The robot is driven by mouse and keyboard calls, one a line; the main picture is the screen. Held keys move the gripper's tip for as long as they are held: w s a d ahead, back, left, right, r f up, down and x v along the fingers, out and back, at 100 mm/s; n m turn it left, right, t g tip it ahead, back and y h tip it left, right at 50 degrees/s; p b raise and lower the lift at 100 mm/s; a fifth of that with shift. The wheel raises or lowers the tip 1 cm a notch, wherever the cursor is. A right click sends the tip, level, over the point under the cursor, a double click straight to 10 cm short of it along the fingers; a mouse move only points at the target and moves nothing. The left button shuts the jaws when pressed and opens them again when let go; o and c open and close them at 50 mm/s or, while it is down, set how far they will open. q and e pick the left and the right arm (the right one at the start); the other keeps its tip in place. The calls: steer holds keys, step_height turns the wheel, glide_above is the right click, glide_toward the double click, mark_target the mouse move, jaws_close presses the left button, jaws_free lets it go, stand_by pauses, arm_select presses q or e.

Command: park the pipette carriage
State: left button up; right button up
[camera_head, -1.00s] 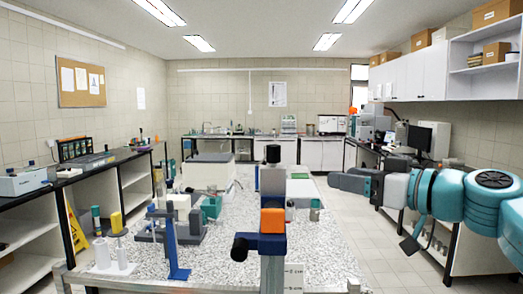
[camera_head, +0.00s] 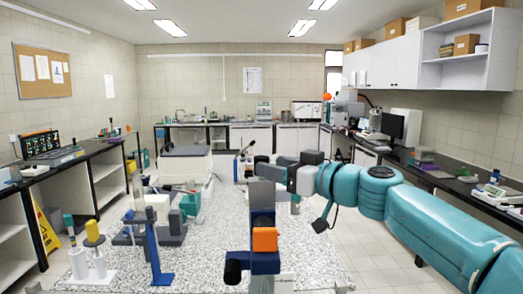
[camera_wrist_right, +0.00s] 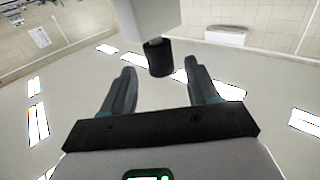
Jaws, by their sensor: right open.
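An upright grey-blue post (camera_head: 262,212) stands at the front centre of the head view. A blue bracket on it bears an orange block (camera_head: 265,239) and a black knob (camera_head: 233,271) sticking out left. I cannot tell for sure which part is the pipette carriage. My right gripper (camera_head: 282,169) reaches in from the right, near the post's top. In the right wrist view it is open and empty, its two dark fingers (camera_wrist_right: 157,82) apart. A black cylinder (camera_wrist_right: 159,57) on a pale grey block (camera_wrist_right: 148,18) shows beyond and between the fingertips. My left gripper is out of view.
A speckled bench (camera_head: 205,262) lies beneath. On its left are a blue stand (camera_head: 153,252), grey-and-teal equipment (camera_head: 160,222) and pipette-like tools in a white holder (camera_head: 92,270). A yellow floor sign (camera_head: 47,232) stands beyond. Bare bench lies between the blue stand and the post.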

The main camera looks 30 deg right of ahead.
steer(key=p+x, duration=0.1)
steer(key=x, duration=0.3)
steer(key=shift+w, duration=0.2)
steer(key=shift+w+a, duration=0.1)
steer(key=shift+a, duration=0.05)
jaws_close()
steer(key=s+d+b, duration=0.5)
steer(key=s+d, duration=0.3)
steer(key=d, duration=0.6)
steer(key=shift+s, duration=0.2)
